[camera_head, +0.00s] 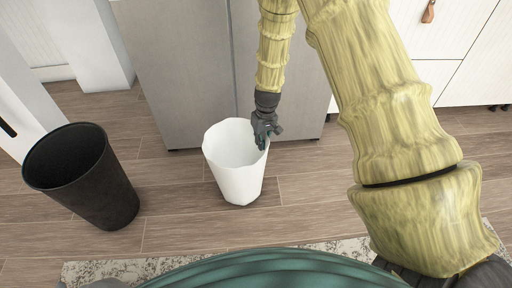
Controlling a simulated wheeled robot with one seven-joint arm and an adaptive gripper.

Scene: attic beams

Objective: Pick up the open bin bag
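A white open-topped container (236,180), which I take to be the open bin bag, stands upright on the wooden floor in front of the grey cabinet. Its rim is angular and its mouth faces up, showing a pale, empty-looking inside. I cannot tell whether a separate bin is under it. My gripper (265,137) points down at the right part of its rim, with the fingers overlapping the rim in the picture. The fingers are small and dark here, so I cannot tell whether they are closed on the rim or only beside it.
A black open bin (84,181) stands on the floor to the left. The grey cabinet (185,75) is close behind the white container. A patterned rug (90,271) lies at the front. Wooden floor (170,228) is clear between the two containers.

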